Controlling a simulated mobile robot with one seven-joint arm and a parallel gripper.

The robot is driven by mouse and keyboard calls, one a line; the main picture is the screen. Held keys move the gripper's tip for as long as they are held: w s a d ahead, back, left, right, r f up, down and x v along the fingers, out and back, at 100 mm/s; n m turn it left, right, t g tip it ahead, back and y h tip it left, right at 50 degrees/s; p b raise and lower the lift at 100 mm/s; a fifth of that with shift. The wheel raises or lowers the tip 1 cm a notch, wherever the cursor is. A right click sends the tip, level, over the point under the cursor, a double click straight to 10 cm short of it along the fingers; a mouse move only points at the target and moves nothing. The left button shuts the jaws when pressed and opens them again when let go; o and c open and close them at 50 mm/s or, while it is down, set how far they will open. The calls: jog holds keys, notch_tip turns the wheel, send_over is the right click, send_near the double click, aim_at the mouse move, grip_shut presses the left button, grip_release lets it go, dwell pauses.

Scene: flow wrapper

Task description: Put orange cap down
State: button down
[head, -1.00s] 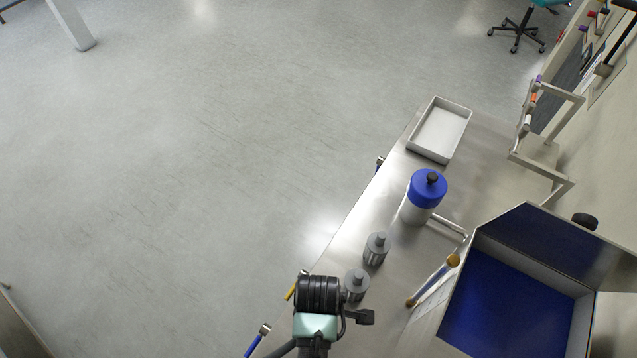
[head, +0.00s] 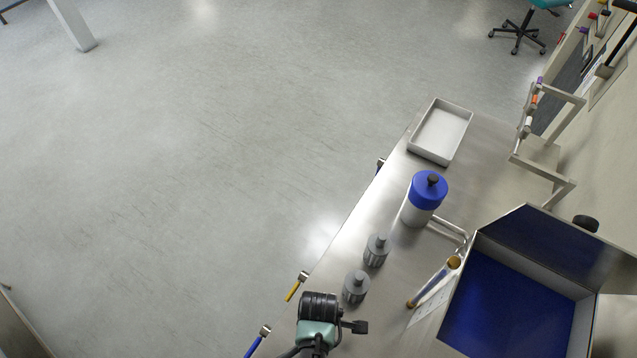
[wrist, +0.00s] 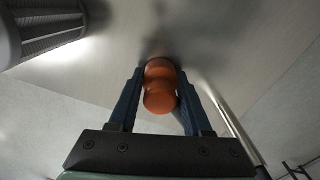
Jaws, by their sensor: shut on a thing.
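The orange cap (wrist: 160,88) is a small rounded orange piece in the wrist view. My gripper (wrist: 158,82) has its two dark fingers on either side of it, closed on it. The cap is close to the grey metal table surface (wrist: 215,50); I cannot tell whether it touches. In the head view my gripper (head: 320,308) is over the table's near end, and the cap is hidden there.
Two grey ribbed cylinders (head: 356,286) (head: 377,249) stand just beyond my gripper. A blue-lidded bottle (head: 425,197), a white tray (head: 440,131), a brush-like tool (head: 435,281) and a blue-lined open box (head: 515,305) are also on the table.

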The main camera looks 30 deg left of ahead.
jog(key=shift+f, duration=0.2)
jog(key=shift+c, duration=1.7)
grip_release()
jog(key=shift+r, duration=0.1)
notch_tip(320, 180, up, 12)
jog(key=shift+r+p, duration=0.15)
jog(key=shift+p, duration=0.15)
